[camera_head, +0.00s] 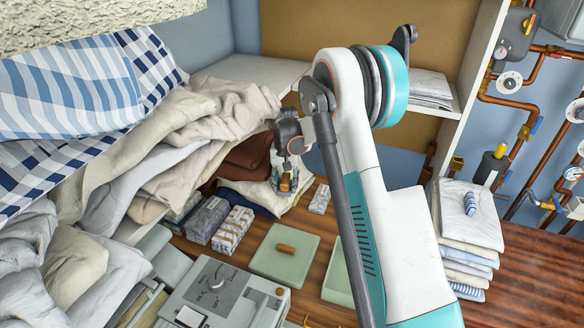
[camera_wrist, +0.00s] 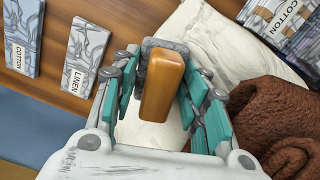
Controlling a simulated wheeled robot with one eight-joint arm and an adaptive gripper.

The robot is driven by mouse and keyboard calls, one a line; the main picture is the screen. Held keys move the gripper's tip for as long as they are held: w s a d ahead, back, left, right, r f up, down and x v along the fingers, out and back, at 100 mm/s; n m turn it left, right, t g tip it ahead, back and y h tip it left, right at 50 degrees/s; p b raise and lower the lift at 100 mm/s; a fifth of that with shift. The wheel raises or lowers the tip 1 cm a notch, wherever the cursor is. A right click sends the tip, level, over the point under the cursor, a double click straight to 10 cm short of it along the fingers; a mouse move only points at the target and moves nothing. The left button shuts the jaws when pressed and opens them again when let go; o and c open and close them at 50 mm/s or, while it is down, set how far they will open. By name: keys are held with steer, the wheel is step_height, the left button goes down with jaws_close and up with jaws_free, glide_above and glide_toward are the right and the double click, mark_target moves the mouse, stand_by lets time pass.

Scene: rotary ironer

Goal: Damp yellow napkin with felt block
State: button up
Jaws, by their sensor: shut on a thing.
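My gripper (camera_wrist: 166,82) is shut on a block with an orange-brown wooden grip (camera_wrist: 163,84) and a grey edge at its far end, which looks like the felt block. In the head view, my gripper (camera_head: 287,160) hangs over the shelf with the block's brown grip (camera_head: 285,183) low between its fingers. A cream cloth (camera_wrist: 205,38) lies beyond and below the block in the wrist view; it also shows in the head view (camera_head: 262,198). I cannot tell whether the block touches it. No clearly yellow napkin shows.
A pale green lid with a brown handle (camera_head: 272,262) and a green tray (camera_head: 338,287) lie on the wooden top. Labelled cloth packs (camera_head: 233,230) stand left. A brown towel (camera_wrist: 262,112) lies right in the wrist view. Folded cloths (camera_head: 470,222) are stacked right.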

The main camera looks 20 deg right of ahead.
steer(key=w+d+m, duration=0.3)
steer(key=w+d, duration=0.3)
steer(key=shift+w+d+f+b, duration=0.1)
steer(key=shift+f+b, duration=1.05)
steer(key=shift+f, duration=1.95)
steer(key=shift+f+b, duration=0.45)
steer(key=shift+f, duration=0.05)
steer(key=shift+r, duration=0.15)
step_height(320, 180, up, 7)
steer(key=p, duration=0.3)
stand_by(0.5)
steer(key=shift+d, duration=0.1)
stand_by(0.5)
